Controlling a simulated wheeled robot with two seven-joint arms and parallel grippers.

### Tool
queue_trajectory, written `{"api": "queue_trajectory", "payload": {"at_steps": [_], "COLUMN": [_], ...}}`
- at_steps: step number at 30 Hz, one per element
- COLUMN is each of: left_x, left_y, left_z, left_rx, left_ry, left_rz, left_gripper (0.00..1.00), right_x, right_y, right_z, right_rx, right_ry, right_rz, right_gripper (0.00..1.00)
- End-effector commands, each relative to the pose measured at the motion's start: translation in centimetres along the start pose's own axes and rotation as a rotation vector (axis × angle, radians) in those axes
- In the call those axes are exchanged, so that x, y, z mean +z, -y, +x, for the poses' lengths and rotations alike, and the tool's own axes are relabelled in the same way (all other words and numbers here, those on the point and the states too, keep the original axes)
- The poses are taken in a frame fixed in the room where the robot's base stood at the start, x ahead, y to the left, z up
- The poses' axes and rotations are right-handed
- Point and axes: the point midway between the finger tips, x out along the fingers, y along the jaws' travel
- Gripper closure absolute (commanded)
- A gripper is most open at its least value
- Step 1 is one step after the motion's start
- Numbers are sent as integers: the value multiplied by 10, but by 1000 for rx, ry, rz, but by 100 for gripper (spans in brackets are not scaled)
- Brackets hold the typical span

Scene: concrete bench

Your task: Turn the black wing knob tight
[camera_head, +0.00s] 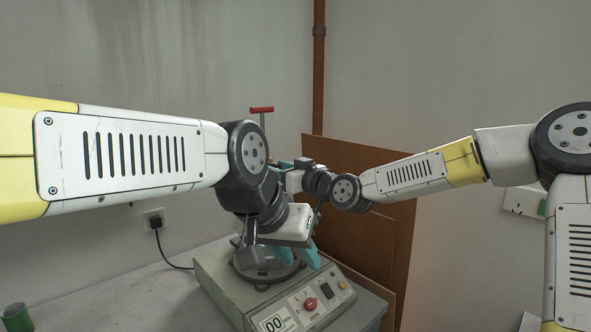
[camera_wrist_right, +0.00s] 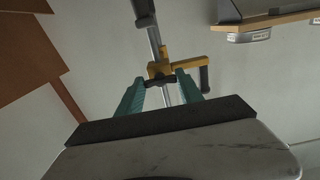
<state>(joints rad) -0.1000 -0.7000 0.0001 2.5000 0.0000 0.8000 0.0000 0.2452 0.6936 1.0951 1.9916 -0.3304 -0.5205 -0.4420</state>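In the right wrist view, a yellow clamp block (camera_wrist_right: 160,70) sits on a metal rod with a black piece (camera_wrist_right: 204,78) at its right end. A dark crosspiece (camera_wrist_right: 160,82), perhaps the black wing knob, lies between the tips of my right gripper (camera_wrist_right: 161,84). The teal fingers are apart; I cannot tell whether they touch it. In the head view my right gripper (camera_head: 290,164) is small, behind my left arm, and the knob cannot be made out. My left gripper (camera_head: 299,254) points down over the grey machine (camera_head: 220,274); its grip is unclear.
The machine has a display (camera_head: 273,323), a red button (camera_head: 310,304) and a round plate (camera_head: 264,277). A red T-handle (camera_head: 262,109) rises behind. A brown board (camera_head: 375,235) leans at the wall. A green cup (camera_head: 17,318) stands at lower left.

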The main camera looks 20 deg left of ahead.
Motion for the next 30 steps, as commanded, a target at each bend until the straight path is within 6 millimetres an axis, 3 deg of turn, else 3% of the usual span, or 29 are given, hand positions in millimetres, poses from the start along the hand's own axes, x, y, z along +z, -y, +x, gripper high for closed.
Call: {"api": "queue_trajectory", "payload": {"at_steps": [1,3,17,30], "left_x": [0,0,0,0], "left_y": [0,0,0,0], "left_z": [0,0,0,0], "left_rx": [0,0,0,0], "left_ry": [0,0,0,0], "left_rz": [0,0,0,0], "left_gripper": [64,64,64,64], "right_x": [0,0,0,-1], "right_y": [0,0,-1,-1], "right_z": [0,0,0,0], "right_rx": [0,0,1,0], "right_ry": [0,0,-2,-3], "right_rz": [0,0,119,510], "right_gripper": [84,97,97,97]}}
